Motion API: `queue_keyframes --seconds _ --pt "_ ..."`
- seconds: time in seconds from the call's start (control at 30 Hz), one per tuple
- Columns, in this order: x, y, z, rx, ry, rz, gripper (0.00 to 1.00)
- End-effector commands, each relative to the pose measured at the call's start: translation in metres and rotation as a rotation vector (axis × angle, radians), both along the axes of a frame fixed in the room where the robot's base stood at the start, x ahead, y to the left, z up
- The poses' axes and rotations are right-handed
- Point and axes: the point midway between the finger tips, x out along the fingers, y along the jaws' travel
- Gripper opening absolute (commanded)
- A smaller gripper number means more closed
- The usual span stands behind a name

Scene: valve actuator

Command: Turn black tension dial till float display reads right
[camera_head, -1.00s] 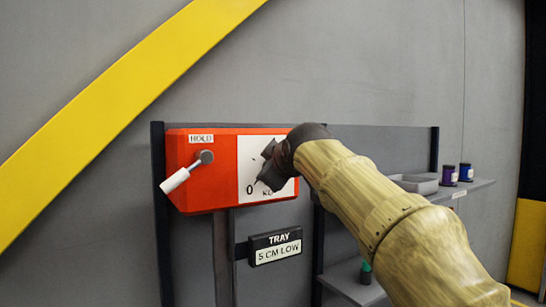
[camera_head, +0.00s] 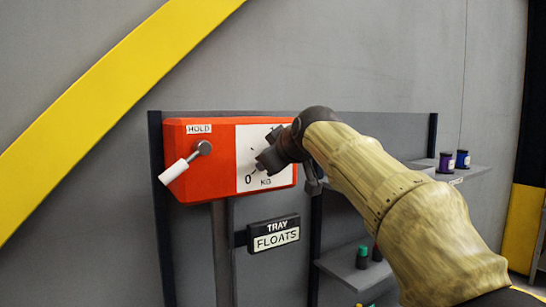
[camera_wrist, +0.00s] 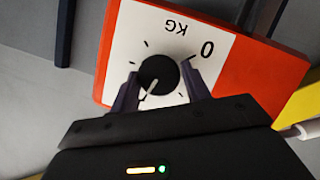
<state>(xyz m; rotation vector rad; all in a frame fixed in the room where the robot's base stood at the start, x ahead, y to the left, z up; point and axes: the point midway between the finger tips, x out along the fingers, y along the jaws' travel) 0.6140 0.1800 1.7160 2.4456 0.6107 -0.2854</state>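The black tension dial (camera_wrist: 159,75) is on the white KG scale of a red box (camera_head: 205,180). A pale pointer line on it points down-left in the wrist view, away from the 0 mark. In the head view my gripper mostly covers the dial. My gripper (camera_wrist: 160,72) has a finger on each side of the dial; a thin strip of white scale shows beside it, so the fingers look parted and not clamped. The display (camera_head: 274,234) below the box reads "TRAY FLOATS".
A white-handled lever (camera_head: 181,168) under a HOLD label sticks out at the box's left. A grey post stands below the box.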

Motion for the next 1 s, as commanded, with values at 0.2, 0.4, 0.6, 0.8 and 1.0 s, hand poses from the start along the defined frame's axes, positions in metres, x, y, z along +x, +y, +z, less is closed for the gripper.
queue_keyframes --seconds 0.2,0.4,0.6,0.8,1.0 --pt "0.0 0.001 0.0 0.0 0.0 0.002 0.65" --pt "-0.002 0.001 0.001 0.0 -0.003 0.002 0.65" --pt "-0.018 -0.007 0.006 0.0 -0.005 0.0 0.65" --pt "-0.05 -0.021 0.017 0.002 -0.006 -0.003 0.65" --pt "-0.085 -0.036 0.031 0.0 -0.006 -0.003 0.65"
